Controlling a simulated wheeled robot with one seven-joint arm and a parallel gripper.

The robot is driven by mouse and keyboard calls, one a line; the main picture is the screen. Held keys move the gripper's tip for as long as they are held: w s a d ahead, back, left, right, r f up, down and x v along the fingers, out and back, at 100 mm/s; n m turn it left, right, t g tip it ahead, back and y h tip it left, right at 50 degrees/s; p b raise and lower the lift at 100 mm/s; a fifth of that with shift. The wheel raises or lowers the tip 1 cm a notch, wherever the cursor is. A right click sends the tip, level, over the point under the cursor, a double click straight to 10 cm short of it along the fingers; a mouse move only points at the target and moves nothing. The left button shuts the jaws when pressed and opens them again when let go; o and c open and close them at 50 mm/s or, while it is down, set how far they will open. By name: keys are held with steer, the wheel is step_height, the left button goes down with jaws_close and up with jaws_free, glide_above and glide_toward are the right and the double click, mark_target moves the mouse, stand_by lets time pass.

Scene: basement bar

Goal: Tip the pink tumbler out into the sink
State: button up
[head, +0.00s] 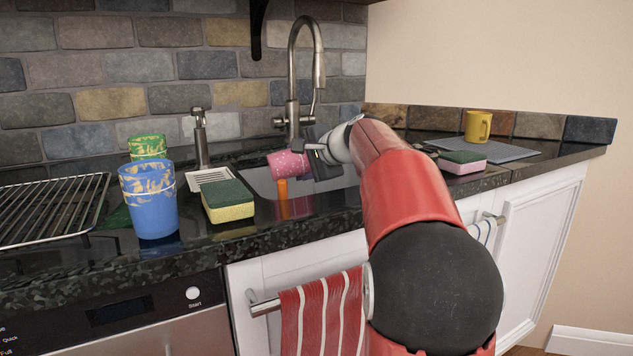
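The pink tumbler (287,163) is in the head view, held on its side over the sink (262,182), below the faucet. Its long side runs roughly left to right, and its left end tips slightly downward. My gripper (312,158) reaches in from the right, its dark fingers shut at the tumbler's right end. My red arm hides part of the sink. A small orange upright shape (282,188) shows just under the tumbler, with an orange reflection below it. I cannot tell whether it is an object or contents coming out.
A blue cup (149,204), a green cup (147,147) and a sponge (228,201) stand left of the sink. A wire rack (52,210) is far left. The faucet (292,90) rises behind.

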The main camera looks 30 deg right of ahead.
steer(key=shift+d+r+m+t+y+b, duration=0.15)
steer(key=shift+d+m+t+y+b, duration=0.2)
steer(key=shift+m+y, duration=0.4)
stand_by(1.0)
steer(key=shift+d+m+t+y+b, duration=0.35)
steer(key=shift+m+y, duration=0.2)
steer(key=shift+m, duration=0.3)
step_height(320, 180, up, 6)
steer(key=d+m+t+y+p, duration=0.2)
steer(key=m+t, duration=0.1)
steer(key=m, duration=0.2)
steer(key=shift+s+m, duration=0.15)
steer(key=shift+m, duration=0.25)
steer(key=shift+r, duration=0.1)
stand_by(0.5)
